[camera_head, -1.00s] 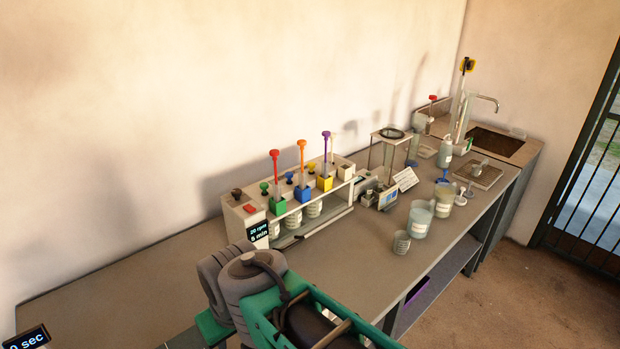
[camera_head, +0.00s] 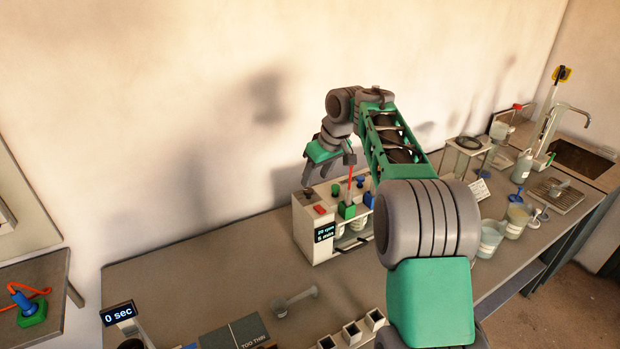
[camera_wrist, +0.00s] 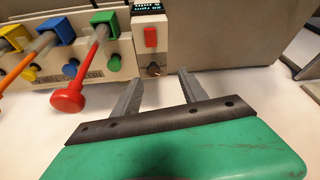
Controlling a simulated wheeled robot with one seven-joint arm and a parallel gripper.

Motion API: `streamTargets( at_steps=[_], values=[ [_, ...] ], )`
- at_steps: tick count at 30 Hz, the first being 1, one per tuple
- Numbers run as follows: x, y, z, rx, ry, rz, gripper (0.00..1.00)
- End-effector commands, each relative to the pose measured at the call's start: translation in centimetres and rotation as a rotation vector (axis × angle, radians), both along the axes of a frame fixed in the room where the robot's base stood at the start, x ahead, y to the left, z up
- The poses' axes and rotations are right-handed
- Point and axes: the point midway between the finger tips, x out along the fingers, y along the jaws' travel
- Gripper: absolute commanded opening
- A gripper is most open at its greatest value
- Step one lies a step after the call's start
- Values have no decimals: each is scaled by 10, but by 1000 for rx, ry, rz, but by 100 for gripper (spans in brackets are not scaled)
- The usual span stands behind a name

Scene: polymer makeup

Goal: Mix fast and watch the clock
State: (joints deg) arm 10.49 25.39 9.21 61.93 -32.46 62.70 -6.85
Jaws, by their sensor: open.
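The white stirring machine (camera_head: 303,228) stands against the back wall. Its display (camera_head: 324,235) reads 20 rpm, 5 min. A red button (camera_wrist: 150,37) and a dark knob (camera_wrist: 153,70) are on its end. A red stirrer (camera_wrist: 82,80) stands in the green block (camera_wrist: 103,18), with blue (camera_wrist: 61,30) and yellow (camera_wrist: 20,44) blocks beside it. The timer (camera_head: 118,313) at front left reads 0 sec. My gripper (camera_wrist: 162,77) is open and empty, its fingertips around or just short of the dark knob; contact is unclear. In the head view my gripper (camera_head: 319,174) is above the machine's left end.
Beakers (camera_head: 490,238) stand right of my arm, near a sink (camera_head: 585,160). A box marked TOO THIN (camera_head: 250,331) and small white holders (camera_head: 352,331) are at the front. A side shelf (camera_head: 55,290) holds a blue and green item with an orange cord.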

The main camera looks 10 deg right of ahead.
Motion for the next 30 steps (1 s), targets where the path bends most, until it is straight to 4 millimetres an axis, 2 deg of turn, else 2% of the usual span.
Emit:
streamTargets(
  at_steps=[1, 3, 7, 18, 27, 30],
  values=[
    [12, -5, -1, -4, -5, 18, 50],
    [20, -8, -3, -9, -10, 40, 50],
    [27, -6, -15, -9, -12, 53, 50],
    [47, 9, -71, -9, -14, 52, 50],
    [49, 9, -77, -11, -16, 50, 50],
    [49, 8, -77, -11, -16, 49, 43]
  ],
)
